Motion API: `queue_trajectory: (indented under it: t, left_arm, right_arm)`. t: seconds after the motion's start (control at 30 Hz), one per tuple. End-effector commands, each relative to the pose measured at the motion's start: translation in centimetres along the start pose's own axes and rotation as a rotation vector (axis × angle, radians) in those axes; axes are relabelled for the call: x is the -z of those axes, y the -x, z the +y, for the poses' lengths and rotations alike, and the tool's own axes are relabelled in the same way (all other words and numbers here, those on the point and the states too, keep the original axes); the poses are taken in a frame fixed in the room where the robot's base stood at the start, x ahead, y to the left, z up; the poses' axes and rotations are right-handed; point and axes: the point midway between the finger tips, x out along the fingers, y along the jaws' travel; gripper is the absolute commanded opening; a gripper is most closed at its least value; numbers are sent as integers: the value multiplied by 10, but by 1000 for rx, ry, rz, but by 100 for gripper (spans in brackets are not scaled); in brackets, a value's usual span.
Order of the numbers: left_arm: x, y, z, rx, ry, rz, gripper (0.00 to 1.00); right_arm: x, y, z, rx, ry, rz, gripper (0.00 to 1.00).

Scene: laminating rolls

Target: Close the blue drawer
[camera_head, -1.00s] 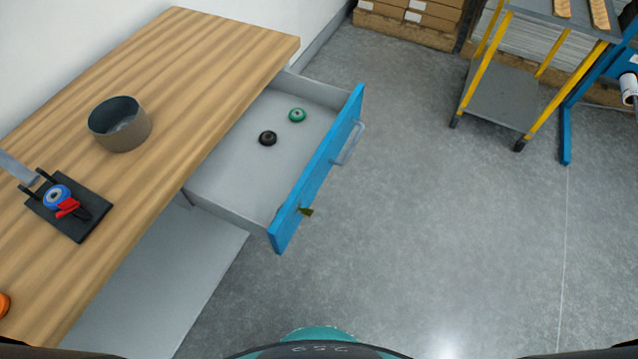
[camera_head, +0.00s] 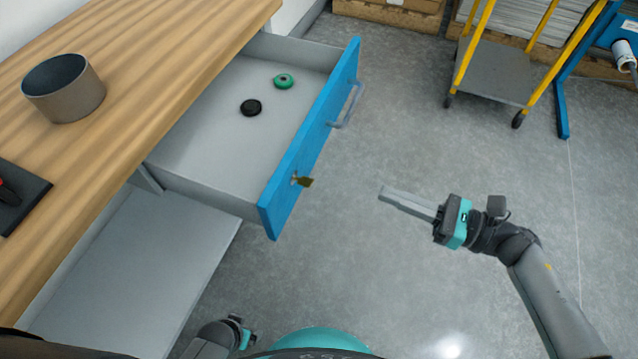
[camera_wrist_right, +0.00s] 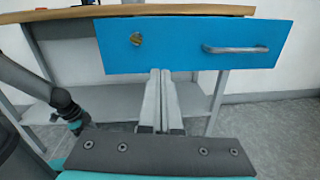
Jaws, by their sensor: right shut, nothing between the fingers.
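The blue drawer (camera_head: 318,135) is pulled out from the wooden table, with a grey handle (camera_head: 347,105) and a brass key or lock (camera_head: 302,181) on its front. Inside lie a green roll (camera_head: 284,81) and a black roll (camera_head: 251,107). My right gripper (camera_head: 382,194) is shut and empty, to the right of the drawer front and apart from it. In the right wrist view the blue front (camera_wrist_right: 190,45) lies ahead of the fingers (camera_wrist_right: 160,75). Part of my left arm (camera_head: 225,338) shows at the bottom; its fingers cannot be made out.
The wooden table (camera_head: 150,40) carries a grey-brown bowl (camera_head: 75,105) and a black stand (camera_head: 22,190) at the left edge. A grey shelf (camera_head: 140,270) sits below. A yellow-legged cart (camera_head: 495,70) stands at the back right. The floor right of the drawer is clear.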

Motion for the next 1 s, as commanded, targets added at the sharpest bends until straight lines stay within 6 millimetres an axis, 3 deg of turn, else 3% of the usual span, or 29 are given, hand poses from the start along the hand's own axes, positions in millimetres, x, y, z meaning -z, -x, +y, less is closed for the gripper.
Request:
queue_trajectory:
  t: [0.27,0.7,1.0]
  left_arm:
    - [0,-4,-1,2,0,2,92]
    - [2,-3,0,1,0,1,92]
    - [7,-2,0,0,-1,6,92]
  right_arm:
    - [1,-10,13,-84,112,19,0]
    - [3,-99,20,-81,105,15,0]
    - [4,-134,22,-78,105,18,0]
